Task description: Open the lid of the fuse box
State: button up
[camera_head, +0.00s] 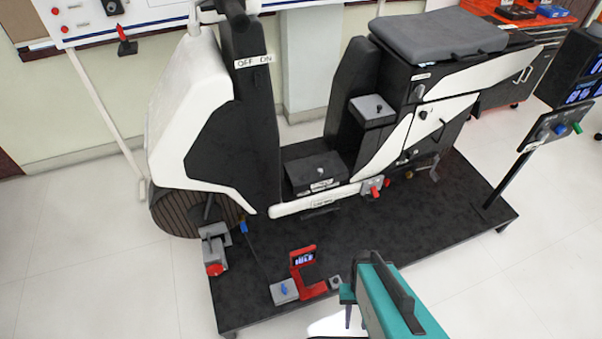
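No label that I can read clearly names the fuse box. A low dark box (316,172) sits on the scooter rig's footboard, with a small knob on its flat top and a small label on its front; its top looks closed. A second box with a grey top (373,109) and a dark knob stands just in front of the seat; it also looks closed. My teal and dark gripper (348,300) shows in part at the bottom centre, apart from both boxes and nearer the camera. Its fingers are not clear enough to tell whether they are open.
The scooter rig stands on a black platform (370,235). A red stand (303,272) with a small display and a grey box with a blue knob (284,290) are near its front edge. A panel on a post (555,128) rises at right. White floor is clear at lower right.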

aim_at(311, 172)
jog(key=u, duration=0.7)
jog(key=k, duration=1.05)
jog(key=u, duration=0.7)
jog(key=i, duration=1)
jog(key=u, duration=0.05)
